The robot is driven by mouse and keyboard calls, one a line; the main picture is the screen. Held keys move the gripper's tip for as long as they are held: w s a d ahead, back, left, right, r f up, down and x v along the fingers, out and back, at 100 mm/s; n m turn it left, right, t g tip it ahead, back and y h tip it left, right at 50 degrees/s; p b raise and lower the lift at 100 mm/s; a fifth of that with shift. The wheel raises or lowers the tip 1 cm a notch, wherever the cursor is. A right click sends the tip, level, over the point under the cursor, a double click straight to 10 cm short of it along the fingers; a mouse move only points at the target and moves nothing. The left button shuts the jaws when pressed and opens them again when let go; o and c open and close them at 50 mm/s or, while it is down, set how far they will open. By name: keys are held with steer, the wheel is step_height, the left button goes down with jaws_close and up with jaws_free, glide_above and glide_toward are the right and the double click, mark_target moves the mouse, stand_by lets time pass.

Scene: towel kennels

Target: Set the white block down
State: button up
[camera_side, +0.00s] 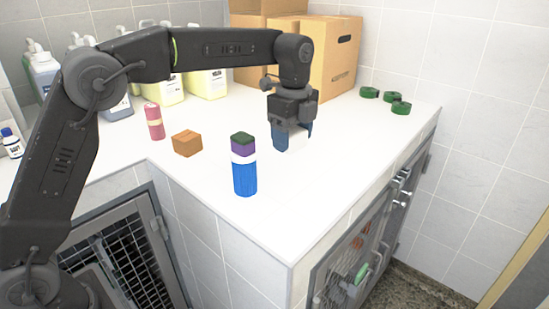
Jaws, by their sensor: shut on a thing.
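My gripper (294,136) points down low over the white counter (300,195), right of the middle of the view. Its dark blue fingers are shut on the white block (297,141), which is pale against the counter and partly hidden by the near finger. I cannot tell whether the block touches the counter.
A blue ribbed cylinder (245,179) with a white top part stands front left of my gripper. A purple block (243,149) with a dark green top is on it. A brown block (187,143), red roll (154,122), green rings (400,108) and cardboard boxes (335,60) stand around. The front right counter is clear.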

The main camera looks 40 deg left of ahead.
steer(key=s+a+r, duration=0.1)
steer(key=s+a, duration=0.1)
steer(key=a, duration=2.3)
steer(key=shift+n, duration=0.3)
steer(key=w+d+f, duration=0.2)
steer(key=d, duration=0.1)
steer(key=w+d+f, duration=0.2)
steer(key=d, duration=0.1)
steer(key=w+d+f, duration=0.3)
steer(key=shift+d, duration=0.35)
steer(key=shift+f, duration=2)
steer(key=o, duration=1)
steer(key=shift+f, duration=0.15)
steer(key=shift+o, duration=0.2)
step_height(320, 180, up, 12)
steer(key=shift+s+r, duration=0.15)
steer(key=shift+r, duration=0.1)
